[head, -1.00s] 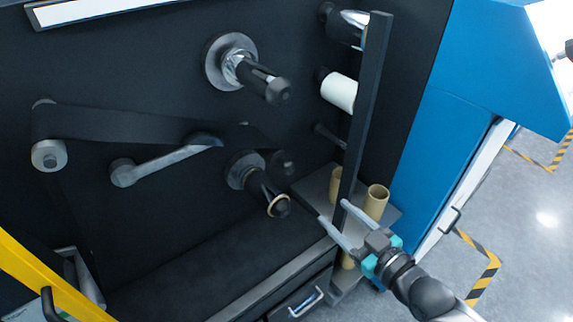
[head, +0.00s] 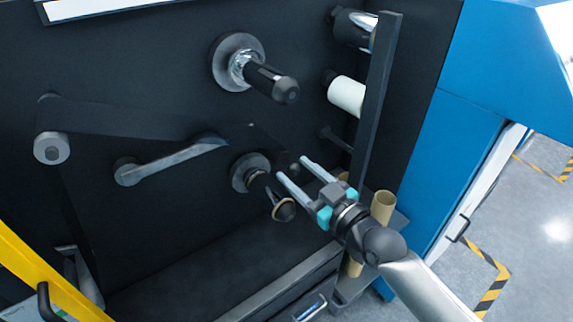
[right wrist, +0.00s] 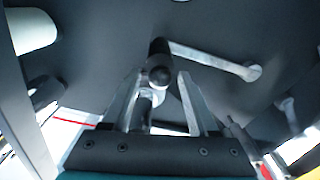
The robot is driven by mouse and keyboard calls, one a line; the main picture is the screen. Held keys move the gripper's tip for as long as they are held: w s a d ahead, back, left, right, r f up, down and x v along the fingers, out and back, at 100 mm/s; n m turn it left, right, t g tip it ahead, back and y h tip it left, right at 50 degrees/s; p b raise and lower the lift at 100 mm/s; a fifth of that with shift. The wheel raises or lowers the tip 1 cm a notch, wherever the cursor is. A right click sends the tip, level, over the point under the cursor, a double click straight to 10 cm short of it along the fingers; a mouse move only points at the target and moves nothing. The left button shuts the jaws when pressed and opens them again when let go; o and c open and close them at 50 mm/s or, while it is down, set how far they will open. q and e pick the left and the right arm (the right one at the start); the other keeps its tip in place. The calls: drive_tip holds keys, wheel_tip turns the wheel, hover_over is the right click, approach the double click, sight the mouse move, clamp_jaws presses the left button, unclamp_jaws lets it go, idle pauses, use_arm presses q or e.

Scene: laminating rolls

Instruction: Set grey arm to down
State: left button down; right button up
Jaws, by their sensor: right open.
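The grey arm (head: 170,160) is a metal lever on the dark machine face in the head view, sloping slightly up to the right from its round left end. A bright lever that looks like the same arm (right wrist: 215,60) shows in the right wrist view. My right gripper (head: 292,168) is open, its two fingers reaching toward the face, right of the lever and near the lower spindle (head: 262,187). In the right wrist view a dark rounded knob (right wrist: 159,70) appears between the fingertips; I cannot tell whether they touch it. My left gripper is not in view.
An upper spindle (head: 265,80) sticks out above my gripper. A white roll (head: 346,95) and a dark upright post (head: 375,110) stand to the right. Cardboard tubes (head: 382,208) stand beside my right arm. A yellow rail (head: 40,275) crosses the lower left.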

sight(287, 161)
drive_tip(key=shift+x, duration=2.1)
clamp_jaws()
drive_tip(key=shift+f+b, duration=0.1)
drive_tip(key=shift+b, duration=0.2)
